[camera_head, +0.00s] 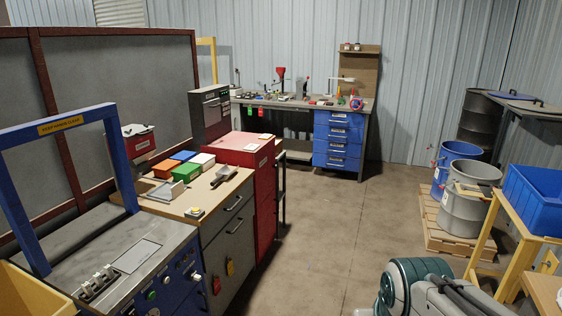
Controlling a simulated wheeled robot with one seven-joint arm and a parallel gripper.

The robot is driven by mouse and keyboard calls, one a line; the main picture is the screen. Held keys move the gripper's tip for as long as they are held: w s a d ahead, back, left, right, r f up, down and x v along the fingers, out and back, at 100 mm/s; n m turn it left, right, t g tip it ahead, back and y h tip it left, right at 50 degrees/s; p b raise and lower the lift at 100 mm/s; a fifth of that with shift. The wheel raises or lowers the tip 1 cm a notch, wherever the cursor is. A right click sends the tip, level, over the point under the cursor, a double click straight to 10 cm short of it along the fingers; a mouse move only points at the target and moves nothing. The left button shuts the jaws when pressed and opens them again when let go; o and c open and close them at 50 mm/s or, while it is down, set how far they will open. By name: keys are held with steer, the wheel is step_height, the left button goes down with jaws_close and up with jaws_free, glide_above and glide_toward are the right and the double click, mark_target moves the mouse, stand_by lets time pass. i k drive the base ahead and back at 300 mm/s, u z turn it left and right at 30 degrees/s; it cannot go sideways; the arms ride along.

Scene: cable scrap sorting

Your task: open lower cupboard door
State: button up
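A grey cupboard with a wooden top stands at the left centre, below the worktop (200,200). Its lower door (240,252) looks shut and has a bar handle (233,226) near its top edge. A drawer (228,211) with its own bar handle sits above the door and looks shut. A red tag (216,285) and a yellow tag (230,267) hang at the front, towards the near side. Part of my arm shows at the bottom right, apart from the cupboard across the floor. My gripper is out of view.
A blue-fronted machine bench (180,275) adjoins the cupboard on the near side; a red cabinet (266,190) stands beyond it. The floor (330,240) before the cupboard is clear. Drums on a pallet (450,240) and a yellow stand (510,215) are at right.

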mark_target(266, 214)
steer(key=u, duration=0.15)
steer(key=i, duration=2.5)
steer(key=z, duration=0.4)
steer(key=i, duration=2.05)
steer(key=u, duration=0.4)
